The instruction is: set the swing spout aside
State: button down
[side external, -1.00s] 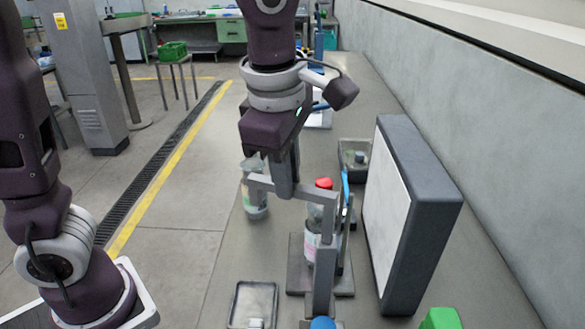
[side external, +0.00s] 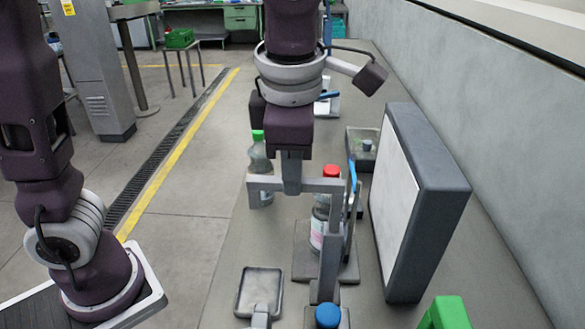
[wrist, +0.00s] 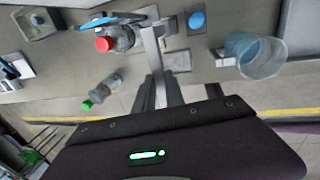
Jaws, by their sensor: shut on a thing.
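The swing spout (side external: 325,262) looks like a grey upright post with a grey horizontal arm at its top, reaching left. My gripper (side external: 292,188) points down and is shut on that arm. The wrist view also shows the spout's grey bars (wrist: 152,45) by my fingers (wrist: 165,92); the exact contact is hard to make out. A clear bottle with a red cap (side external: 331,171) stands on a grey base plate (side external: 302,262), behind and partly hidden by the post. A clear bottle with a green cap (side external: 258,135) stands left of my gripper, partly covered by the arm.
A shallow grey tray (side external: 241,300) and a blue round knob (side external: 327,315) are at the front. A large dark-edged panel (side external: 432,205) stands to the right. A translucent blue jug (wrist: 255,58) shows in the wrist view.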

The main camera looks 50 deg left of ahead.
jog(key=shift+d, duration=0.1)
jog(key=c, duration=1.4)
grip_release()
notch_tip(320, 180, up, 7)
jog(key=s, duration=0.1)
jog(key=shift+d, duration=0.45)
jog(key=s+a+f+m+t, duration=0.2)
jog(key=s+a+f+m, duration=0.2)
jog(key=m, duration=0.9)
jog(key=s+a+f+m+t+h, duration=0.1)
jog(key=s+a+m, duration=0.6)
jog(key=m, duration=0.7)
notch_tip(320, 180, down, 3)
jog(key=shift+s+a+r+t+h, duration=0.1)
jog(key=shift+s+a+t+h, duration=0.15)
jog(key=shift+t, duration=0.25)
